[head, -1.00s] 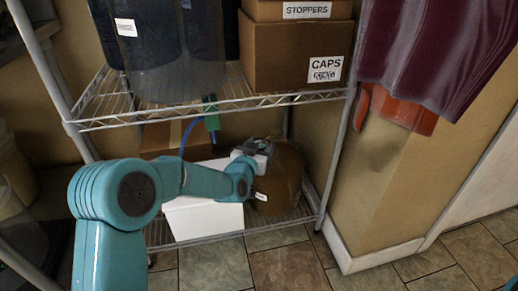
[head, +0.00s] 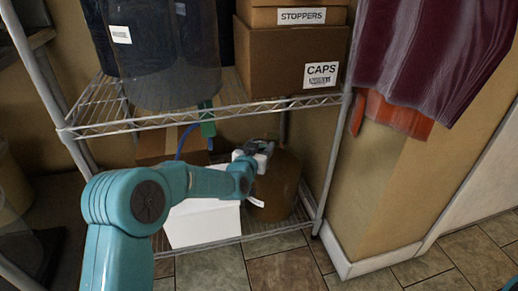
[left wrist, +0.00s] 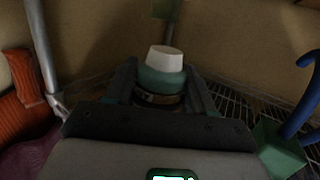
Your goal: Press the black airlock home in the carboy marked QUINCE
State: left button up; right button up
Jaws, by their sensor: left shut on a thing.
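A brown carboy (head: 277,190) stands on the lower wire shelf at the back. Its pale label (head: 256,202) is too small and oblique to read. My left gripper (head: 262,148) is at the top of the carboy. In the left wrist view, its fingers (left wrist: 160,95) are shut on a small piece with a white top (left wrist: 165,58), a teal body and a dark band. I cannot tell from its colours whether this is the black airlock. The carboy's neck is hidden by the gripper. My right gripper is out of view.
A white box (head: 203,222) stands left of the carboy. A blue hose (head: 184,142) and a green piece (head: 208,125) hang behind my arm. The upper shelf (head: 210,113) bears a CAPS box (head: 275,62) and a dark vessel. A shelf post (head: 331,165) stands close right.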

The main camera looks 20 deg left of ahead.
pick_arm(q)
jog(key=shift+w+d+f+p, duration=0.1)
jog(key=shift+w+f+p, duration=0.1)
jog(key=shift+w, duration=1.95)
jog(key=shift+w+f+p, duration=0.15)
jog(key=shift+w, duration=2.05)
jog(key=shift+w+d+f+p, duration=0.1)
jog(key=shift+w+f+p, duration=0.1)
jog(key=shift+w, duration=1.95)
jog(key=shift+w+a, duration=0.1)
jog(key=shift+w, duration=0.15)
jog(key=shift+w+f, duration=0.1)
jog(key=shift+f, duration=0.25)
jog(key=shift+f+b, duration=0.35)
jog(key=shift+b, duration=0.1)
jog(key=shift+f, duration=0.45)
